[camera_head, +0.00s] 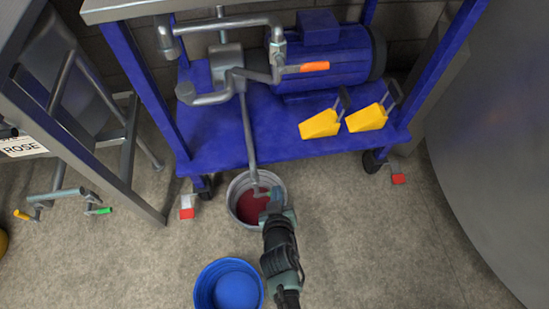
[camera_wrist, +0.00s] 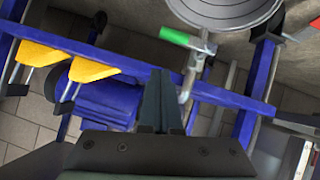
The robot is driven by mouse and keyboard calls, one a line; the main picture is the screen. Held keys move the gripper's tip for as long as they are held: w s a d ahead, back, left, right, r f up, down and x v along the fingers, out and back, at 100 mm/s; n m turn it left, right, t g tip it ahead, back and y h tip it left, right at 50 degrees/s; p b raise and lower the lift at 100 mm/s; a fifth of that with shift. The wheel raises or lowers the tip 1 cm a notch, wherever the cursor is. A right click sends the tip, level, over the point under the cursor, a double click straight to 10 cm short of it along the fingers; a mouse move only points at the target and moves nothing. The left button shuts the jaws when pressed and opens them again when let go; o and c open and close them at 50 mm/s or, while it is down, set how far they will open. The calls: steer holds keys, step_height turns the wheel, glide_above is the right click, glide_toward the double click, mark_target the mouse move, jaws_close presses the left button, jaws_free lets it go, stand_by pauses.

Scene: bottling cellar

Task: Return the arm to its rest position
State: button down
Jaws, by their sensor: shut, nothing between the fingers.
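My arm (camera_head: 280,255) reaches up from the bottom of the head view. My gripper (camera_head: 272,198) is at the right rim of a grey metal bucket (camera_head: 232,212) in that picture, overlapping it. I cannot tell the height between them. In the wrist view my gripper (camera_wrist: 162,100) has its two dark fingers together, with nothing visible between them.
The bucket holds red liquid under a metal pipe (camera_head: 249,130). A blue wheeled cart (camera_head: 225,135) carries a blue motor (camera_head: 320,60) and two yellow wedges (camera_head: 320,124) (camera_head: 367,118). A blue bucket (camera_head: 205,290) stands near my arm. Floor is clear at right (camera_head: 380,240).

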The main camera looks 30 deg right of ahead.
steer(key=d+p+v, duration=0.1)
steer(key=p+v, duration=0.2)
steer(key=v, duration=0.6)
steer(key=shift+s+r, duration=0.2)
steer(key=shift+s, duration=0.3)
steer(key=w+a+r+t, duration=0.1)
steer(key=w+r+t, duration=0.35)
steer(key=r, duration=0.95)
steer(key=w+a+r+t+p, duration=0.1)
steer(key=w+r, duration=0.7)
steer(key=r, duration=0.6)
steer(key=w+a+r+t, duration=0.1)
steer(key=w+r+t, duration=0.2)
steer(key=w+r, duration=0.75)
steer(key=s+a+r+n+t+y+p, duration=0.1)
steer(key=s+a+r+t+y, duration=0.15)
steer(key=s+r, duration=0.7)
steer(key=s+a+r+t+y+p, duration=0.1)
steer(key=s+a+r+t, duration=0.2)
steer(key=r, duration=1.4)
steer(key=s+a+r+n+t+y+p, duration=0.1)
steer(key=s+a+r+t, duration=0.3)
steer(key=r, duration=0.9)
step_height(320, 180, up, 36)
steer(key=g+p, duration=0.1)
steer(key=p, duration=3.5)
steer(key=shift+s+f, duration=0.2)
steer(key=shift+s, duration=0.15)
